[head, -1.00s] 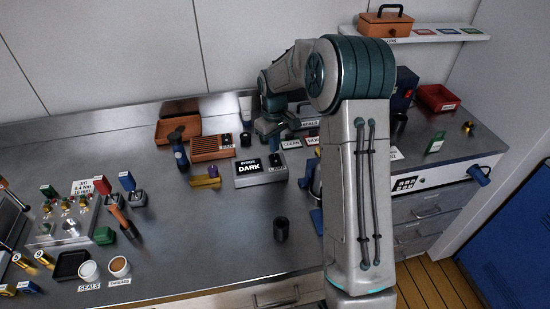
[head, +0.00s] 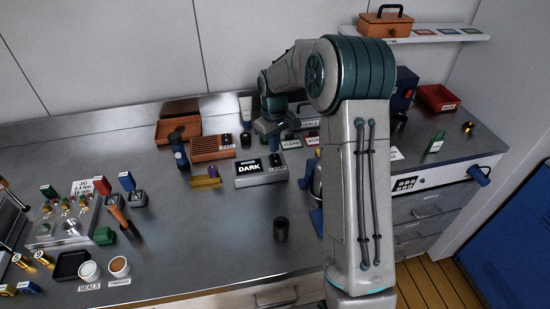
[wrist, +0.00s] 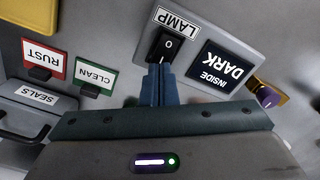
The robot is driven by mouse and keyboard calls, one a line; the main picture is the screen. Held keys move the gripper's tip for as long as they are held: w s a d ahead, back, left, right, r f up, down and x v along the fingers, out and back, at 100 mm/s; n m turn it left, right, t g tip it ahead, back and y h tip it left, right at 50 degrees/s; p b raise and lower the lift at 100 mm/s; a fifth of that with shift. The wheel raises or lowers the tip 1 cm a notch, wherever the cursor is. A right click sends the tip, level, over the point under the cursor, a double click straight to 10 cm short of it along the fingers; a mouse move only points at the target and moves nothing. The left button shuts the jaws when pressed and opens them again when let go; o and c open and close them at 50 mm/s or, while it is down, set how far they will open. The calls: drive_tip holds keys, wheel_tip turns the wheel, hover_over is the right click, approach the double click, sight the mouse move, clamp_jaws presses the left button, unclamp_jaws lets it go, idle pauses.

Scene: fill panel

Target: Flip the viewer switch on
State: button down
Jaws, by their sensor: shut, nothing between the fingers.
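The viewer (head: 262,181) is a grey box on the bench, and its dark display (head: 248,166) reads "INSIDE DARK". The display also shows in the wrist view (wrist: 221,68). The viewer switch (wrist: 166,46) is a black rocker beside the LAMP label (wrist: 176,20); a "0" mark shows on its upper part in the wrist view. My gripper (wrist: 159,70) is shut and empty, with its fingertips at the lower end of the rocker. I cannot tell whether they touch it. In the head view my gripper (head: 272,143) is just above the viewer's back edge, partly hidden by my arm.
RUST (wrist: 43,59) and CLEAN (wrist: 93,77) cards stand beside the viewer. A purple knob on a brass block (head: 207,179) lies left of it. An orange slotted box (head: 212,147) is behind. A dark cup (head: 281,230) stands in front, with clear bench around it.

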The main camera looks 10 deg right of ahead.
sight(275, 155)
drive_tip(key=shift+f+b, duration=0.75)
drive_tip(key=shift+f, duration=0.4)
idle(0.9)
drive_tip(key=shift+r, duration=0.15)
drive_tip(key=shift+r+p, duration=2.35)
drive_tip(key=shift+r, duration=1.1)
drive_tip(key=s+r+m+t, duration=0.1)
drive_tip(key=s+r+m, duration=0.1)
drive_tip(key=s+r, duration=0.5)
drive_tip(key=s+r+m+t, duration=0.1)
drive_tip(key=s+r, duration=0.3)
drive_tip(key=s, duration=0.5)
drive_tip(key=s+m+t+b, duration=0.1)
drive_tip(key=s+m, duration=0.2)
drive_tip(key=s, duration=1.2)
drive_tip(key=shift+t, duration=0.4)
